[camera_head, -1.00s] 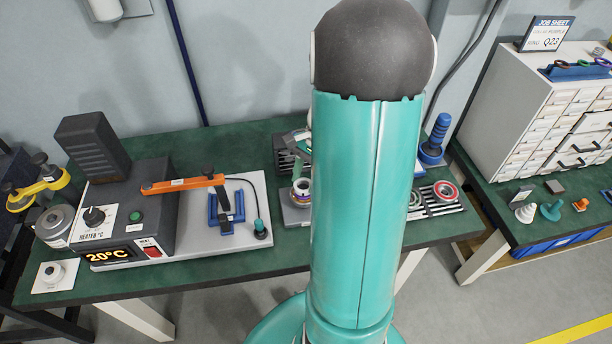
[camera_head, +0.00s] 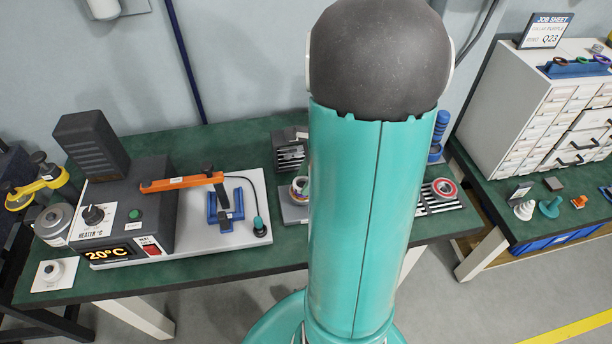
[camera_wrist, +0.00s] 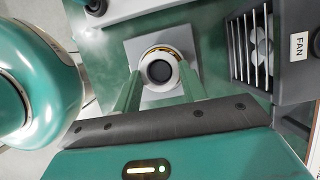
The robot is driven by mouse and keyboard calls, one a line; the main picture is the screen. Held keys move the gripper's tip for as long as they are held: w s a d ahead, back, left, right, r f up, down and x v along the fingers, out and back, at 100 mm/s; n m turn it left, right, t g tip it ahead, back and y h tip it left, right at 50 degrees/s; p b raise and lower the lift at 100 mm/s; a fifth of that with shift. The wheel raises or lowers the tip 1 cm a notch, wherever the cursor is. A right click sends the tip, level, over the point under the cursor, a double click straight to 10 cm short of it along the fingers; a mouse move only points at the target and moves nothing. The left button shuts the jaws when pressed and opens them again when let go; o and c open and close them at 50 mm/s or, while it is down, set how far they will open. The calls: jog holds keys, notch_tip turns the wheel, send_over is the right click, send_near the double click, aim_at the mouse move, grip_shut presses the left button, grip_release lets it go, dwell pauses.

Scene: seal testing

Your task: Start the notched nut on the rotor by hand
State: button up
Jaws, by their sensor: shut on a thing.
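In the wrist view my gripper (camera_wrist: 160,75) has its two green fingers closed on the sides of a pale grey ring, which I take for the notched nut (camera_wrist: 146,74). A dark round opening shows in its middle. A brass-coloured edge shows behind its upper rim. The nut lies in line with the rotor stand's grey square base plate (camera_wrist: 133,48); whether it touches the rotor or is threaded on it I cannot tell. In the head view the rotor stack (camera_head: 299,187) is partly hidden by my arm, and my gripper is hidden behind it.
A fan unit (camera_wrist: 250,45) stands close to the right of the plate in the wrist view. In the head view a heater (camera_head: 125,210) with an orange arm stands left on the green bench (camera_head: 240,262). A red-ringed part (camera_head: 444,188) lies on a slatted rack at right.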

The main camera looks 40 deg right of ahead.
jog(key=shift+a+m+h, duration=0.15)
jog(key=shift+m+h, duration=0.15)
jog(key=shift+m, duration=0.7)
jog(key=o, duration=1.1)
jog(key=shift+f+m+t, duration=0.1)
jog(key=shift+m+t, duration=0.2)
jog(key=shift+r, duration=4.6)
